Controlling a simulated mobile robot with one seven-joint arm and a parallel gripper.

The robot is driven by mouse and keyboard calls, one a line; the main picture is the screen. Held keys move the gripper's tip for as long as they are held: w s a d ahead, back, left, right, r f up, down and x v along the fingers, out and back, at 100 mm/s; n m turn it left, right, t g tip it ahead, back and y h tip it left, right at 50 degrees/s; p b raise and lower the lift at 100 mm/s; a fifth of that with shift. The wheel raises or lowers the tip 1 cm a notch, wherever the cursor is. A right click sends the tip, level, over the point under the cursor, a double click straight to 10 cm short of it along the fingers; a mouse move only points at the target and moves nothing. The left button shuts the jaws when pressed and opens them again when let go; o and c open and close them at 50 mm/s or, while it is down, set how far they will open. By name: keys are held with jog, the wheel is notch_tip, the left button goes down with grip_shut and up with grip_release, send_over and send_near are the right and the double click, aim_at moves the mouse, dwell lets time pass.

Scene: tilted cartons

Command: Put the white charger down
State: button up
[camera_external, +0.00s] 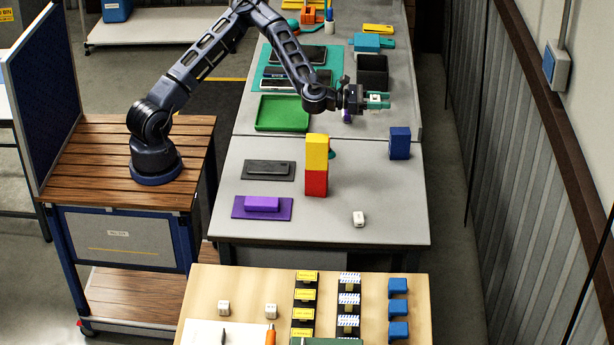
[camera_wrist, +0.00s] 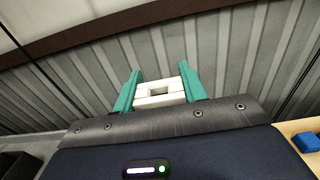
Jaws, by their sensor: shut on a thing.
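My gripper (camera_external: 378,101) is stretched out level over the right side of the far grey table. Its teal fingers are shut on the white charger, a small white block (camera_external: 375,98). In the wrist view the white charger (camera_wrist: 160,100) sits between the two teal fingers, with a darker recess in its face. It is held in the air, apart from the table. Another small white block (camera_external: 358,219) stands on the near part of the grey table (camera_external: 390,232).
A red and yellow stack (camera_external: 316,165), a blue block (camera_external: 400,143), a black phone-like slab (camera_external: 268,170) and a purple block on a mat (camera_external: 262,204) stand on the grey table. A green tray (camera_external: 283,113) and black bin (camera_external: 372,72) are near my arm. The table's right front is mostly clear.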

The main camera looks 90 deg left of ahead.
jog(key=s+d+f+m+h, duration=0.1)
jog(key=s+d+f+h, duration=0.15)
jog(key=d, duration=0.65)
jog(key=s+d+f+m+h, duration=0.1)
jog(key=s+d+f, duration=0.15)
jog(key=d, duration=0.65)
notch_tip(320, 180, up, 8)
jog(key=m+g+h, duration=0.1)
jog(key=m+h, duration=0.2)
jog(key=h, duration=0.1)
send_over(266, 292)
notch_tip(266, 292, down, 39)
jog(key=shift+w+d+f, duration=0.1)
jog(key=shift+f, duration=0.05)
jog(key=o, duration=1)
jog(key=shift+f, duration=0.1)
